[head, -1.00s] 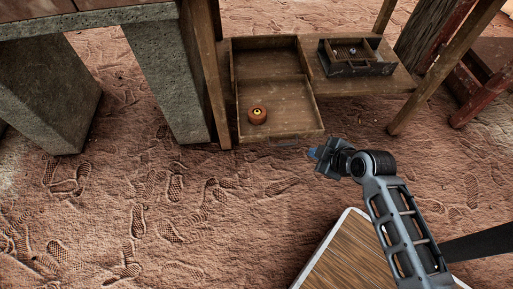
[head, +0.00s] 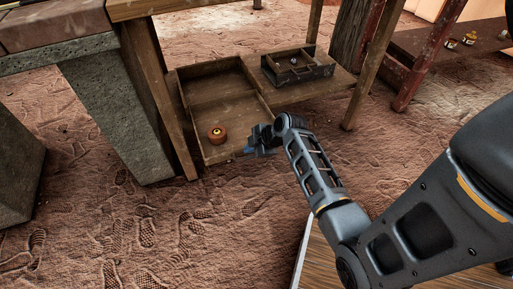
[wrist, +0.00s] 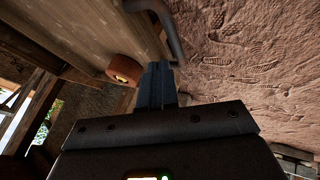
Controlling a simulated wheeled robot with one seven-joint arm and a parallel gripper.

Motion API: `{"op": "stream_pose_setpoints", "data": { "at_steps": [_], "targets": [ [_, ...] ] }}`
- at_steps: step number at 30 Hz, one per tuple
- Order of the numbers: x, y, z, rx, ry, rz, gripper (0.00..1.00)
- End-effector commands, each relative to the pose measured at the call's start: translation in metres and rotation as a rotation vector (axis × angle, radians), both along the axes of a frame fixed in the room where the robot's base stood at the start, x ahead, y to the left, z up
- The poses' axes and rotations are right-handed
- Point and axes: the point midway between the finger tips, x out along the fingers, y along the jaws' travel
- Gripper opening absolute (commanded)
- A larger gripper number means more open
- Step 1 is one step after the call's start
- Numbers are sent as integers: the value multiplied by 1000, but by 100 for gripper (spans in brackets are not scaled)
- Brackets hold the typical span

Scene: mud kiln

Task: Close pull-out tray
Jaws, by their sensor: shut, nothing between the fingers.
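The wooden pull-out tray (head: 239,117) stands open at the low shelf under the table in the head view. A round orange-brown object (head: 217,134) sits inside it near the left side. My gripper (head: 249,150) is low beside the tray's front right corner, with its fingers shut and empty. In the wrist view the shut fingers (wrist: 157,72) point toward wood of the tray (wrist: 80,30) and a curved grey handle (wrist: 173,35). The round object (wrist: 124,70) shows just left of the fingers. I cannot tell whether the fingers touch the tray.
A small dark wooden box (head: 297,68) with compartments stands on the shelf (head: 338,82) right of the tray. Wooden legs flank the shelf, and a stone pillar (head: 112,115) stands at left. The sandy floor in front is clear.

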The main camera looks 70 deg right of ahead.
Motion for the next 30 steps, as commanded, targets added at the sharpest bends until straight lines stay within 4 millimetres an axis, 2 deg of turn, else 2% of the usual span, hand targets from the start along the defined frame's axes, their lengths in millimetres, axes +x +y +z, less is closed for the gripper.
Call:
{"op": "stream_pose_setpoints", "data": {
  "at_steps": [1, 6, 22, 30],
  "targets": [
    [4, -1, -8, -1, -1, 0, 0],
    [13, -3, -19, -1, 0, 0, 0],
    [17, -4, -21, -2, 0, 0, 0],
    [36, -26, -21, -3, -2, 1, 0]
  ]
}}
